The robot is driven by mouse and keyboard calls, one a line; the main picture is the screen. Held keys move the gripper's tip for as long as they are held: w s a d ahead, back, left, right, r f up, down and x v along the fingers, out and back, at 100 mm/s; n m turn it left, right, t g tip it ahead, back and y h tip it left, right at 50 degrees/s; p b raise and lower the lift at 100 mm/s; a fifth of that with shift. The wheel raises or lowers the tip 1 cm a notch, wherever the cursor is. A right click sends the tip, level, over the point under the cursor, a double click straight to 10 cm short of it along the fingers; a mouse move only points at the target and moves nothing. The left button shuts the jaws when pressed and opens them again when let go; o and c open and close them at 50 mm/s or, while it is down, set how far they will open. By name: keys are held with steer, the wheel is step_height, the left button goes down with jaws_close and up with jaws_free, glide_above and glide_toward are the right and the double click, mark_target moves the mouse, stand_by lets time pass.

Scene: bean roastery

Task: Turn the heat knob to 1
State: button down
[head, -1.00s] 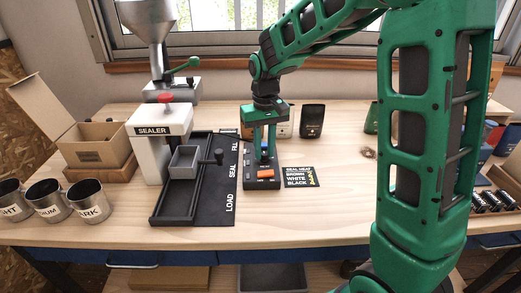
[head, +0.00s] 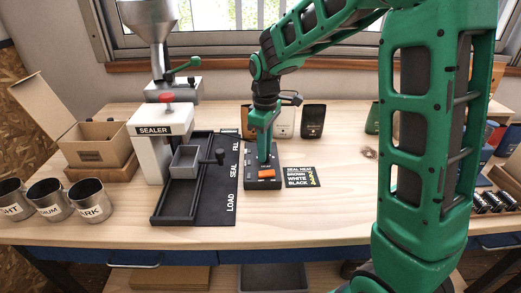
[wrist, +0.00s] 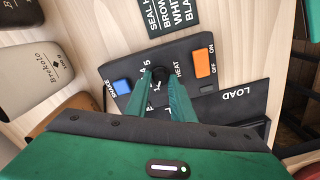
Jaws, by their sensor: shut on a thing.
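The heat knob (wrist: 158,73) is a small dark round knob on the black control box (wrist: 196,54), by the word HEAT. Some dial digits show beside it, but the fingers cover part of the scale, and I cannot tell which number the knob points to. My gripper (wrist: 158,82) points down from above with its green fingertips on either side of the knob, shut on it. In the head view my gripper (head: 263,158) stands over the control box (head: 263,184) and hides the knob.
The box also bears an orange ON/OFF switch (wrist: 204,63) and a blue button (wrist: 122,86). A SEAL HEAT card (head: 300,177) lies to its right. The sealer (head: 157,140) and its black sliding tray (head: 194,195) stand to its left. Bags (head: 313,121) stand behind.

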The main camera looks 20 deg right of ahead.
steer(key=shift+w+d+n, duration=0.15)
steer(key=shift+d+n, duration=0.25)
steer(key=c, duration=1.5)
jaws_free()
steer(key=shift+c, duration=0.2)
steer(key=shift+a, duration=0.15)
steer(key=shift+r, duration=0.1)
step_height(320, 180, up, 10)
steer(key=shift+r, duration=0.2)
steer(key=s+d+f+m, duration=0.1)
steer(key=s+d+m, duration=0.8)
steer(key=s+d, duration=0.55)
steer(key=s+d+f+m, duration=0.1)
steer(key=s+f+m, duration=0.2)
steer(key=s, duration=0.5)
steer(key=s+d+f+m, duration=0.1)
steer(key=s+f+m, duration=0.2)
steer(key=s, duration=0.6)
steer(key=shift+s+m, duration=0.25)
steer(key=shift+m, duration=0.45)
